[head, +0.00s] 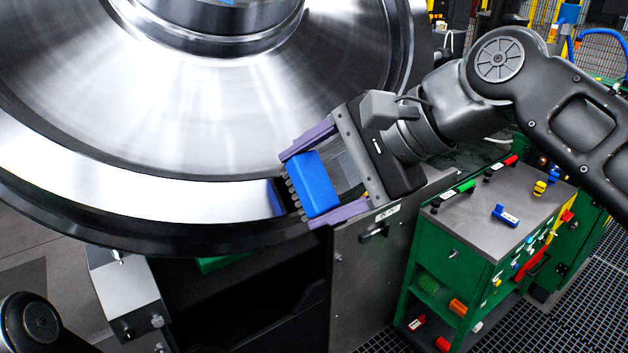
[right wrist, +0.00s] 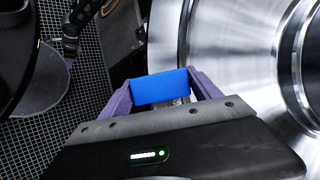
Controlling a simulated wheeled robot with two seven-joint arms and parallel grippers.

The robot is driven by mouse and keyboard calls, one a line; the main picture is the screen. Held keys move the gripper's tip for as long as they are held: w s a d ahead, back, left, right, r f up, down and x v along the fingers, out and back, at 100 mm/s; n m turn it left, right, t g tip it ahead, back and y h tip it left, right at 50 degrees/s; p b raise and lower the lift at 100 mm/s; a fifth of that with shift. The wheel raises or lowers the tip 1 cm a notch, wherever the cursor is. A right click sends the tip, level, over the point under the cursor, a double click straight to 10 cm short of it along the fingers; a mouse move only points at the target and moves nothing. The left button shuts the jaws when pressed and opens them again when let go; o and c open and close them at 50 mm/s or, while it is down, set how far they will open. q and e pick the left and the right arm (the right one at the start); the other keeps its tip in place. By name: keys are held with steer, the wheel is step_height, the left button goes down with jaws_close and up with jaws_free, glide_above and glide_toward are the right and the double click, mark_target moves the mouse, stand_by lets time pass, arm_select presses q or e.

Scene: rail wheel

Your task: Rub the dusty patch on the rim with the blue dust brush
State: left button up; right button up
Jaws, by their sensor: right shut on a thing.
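The blue dust brush (head: 315,184) is between the purple fingers of my right gripper (head: 309,183), which is shut on it. Its dark bristles face left, at the lower right part of the wheel's bright rim (head: 150,191). I cannot tell for sure whether the bristles touch the rim. In the right wrist view the blue brush (right wrist: 161,87) also shows between the fingers, left of the wheel (right wrist: 232,60). The dusty patch cannot be made out; the brush and gripper may hide it.
A green tool cart (head: 443,243) with a grey top stands at the lower right. A blue item (head: 506,215), a yellow item (head: 540,188) and green and red-handled tools lie on it. A grey metal panel (head: 350,262) stands below my right gripper. Grated floor lies around the cart.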

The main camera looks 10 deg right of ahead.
mark_target(333, 180)
steer(key=shift+w+a+f, duration=0.2)
steer(key=shift+w+f, duration=0.35)
steer(key=shift+f, duration=0.05)
stand_by(0.3)
steer(key=shift+w+d+r, duration=0.1)
steer(key=shift+w+d, duration=0.2)
steer(key=shift+d, duration=0.55)
steer(key=shift+w+d+r, duration=0.1)
steer(key=shift+w+d, duration=0.2)
steer(key=shift+d, duration=0.55)
steer(key=shift+d+f, duration=0.1)
steer(key=shift+w+d+f+p, duration=0.15)
steer(key=shift+w+d, duration=0.25)
steer(key=shift+d, duration=0.45)
steer(key=shift+w+d+r+p, duration=0.1)
steer(key=shift+w+d+p, duration=0.25)
steer(key=shift+d, duration=0.5)
steer(key=shift+a, duration=0.1)
